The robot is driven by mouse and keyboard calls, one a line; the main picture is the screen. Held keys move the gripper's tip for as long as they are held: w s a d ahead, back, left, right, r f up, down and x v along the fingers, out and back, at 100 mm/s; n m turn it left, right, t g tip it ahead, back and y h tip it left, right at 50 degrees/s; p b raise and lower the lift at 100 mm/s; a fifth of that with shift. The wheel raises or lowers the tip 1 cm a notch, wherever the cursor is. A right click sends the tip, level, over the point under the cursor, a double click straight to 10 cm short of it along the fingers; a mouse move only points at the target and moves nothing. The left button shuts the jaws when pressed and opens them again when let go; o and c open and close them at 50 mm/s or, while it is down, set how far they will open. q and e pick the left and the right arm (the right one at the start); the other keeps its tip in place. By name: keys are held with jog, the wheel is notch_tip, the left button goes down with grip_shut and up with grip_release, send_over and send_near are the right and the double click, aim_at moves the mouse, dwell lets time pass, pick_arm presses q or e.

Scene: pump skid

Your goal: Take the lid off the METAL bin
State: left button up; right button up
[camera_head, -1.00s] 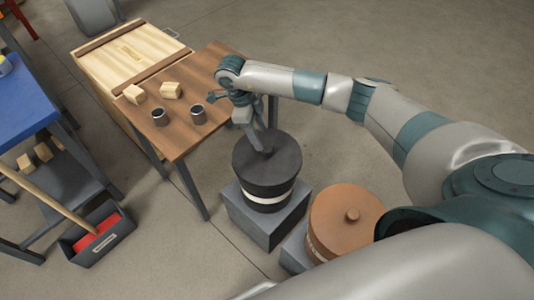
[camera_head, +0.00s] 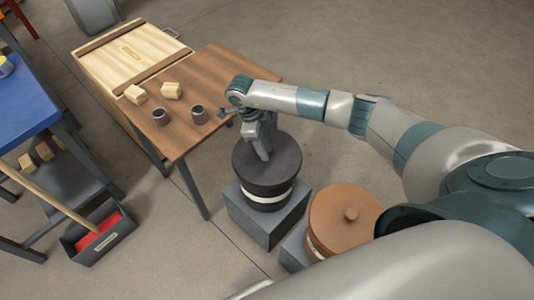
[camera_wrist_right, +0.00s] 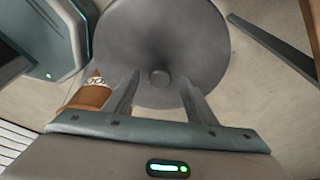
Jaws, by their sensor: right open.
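A dark grey round bin (camera_head: 266,202) with a white label band stands on a grey block, its dark lid (camera_head: 284,158) on top. In the right wrist view the lid (camera_wrist_right: 150,35) fills the upper middle, with a small round knob (camera_wrist_right: 160,76) at its centre. My right gripper (camera_head: 265,156) is over the lid. In the wrist view its two fingers (camera_wrist_right: 158,82) are open, one on each side of the knob; I cannot tell whether they touch it. The label's wording is unreadable in the head view. My left gripper is not in view.
A brown-lidded bin (camera_head: 335,208) stands close to the right, on its own block; part of it also shows in the wrist view (camera_wrist_right: 90,95). A wooden table (camera_head: 190,140) with two metal cups and two wooden blocks is at the left.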

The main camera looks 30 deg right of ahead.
jog(key=shift+f, duration=0.2)
dwell(0.3)
grip_shut()
jog(key=shift+r, duration=0.1)
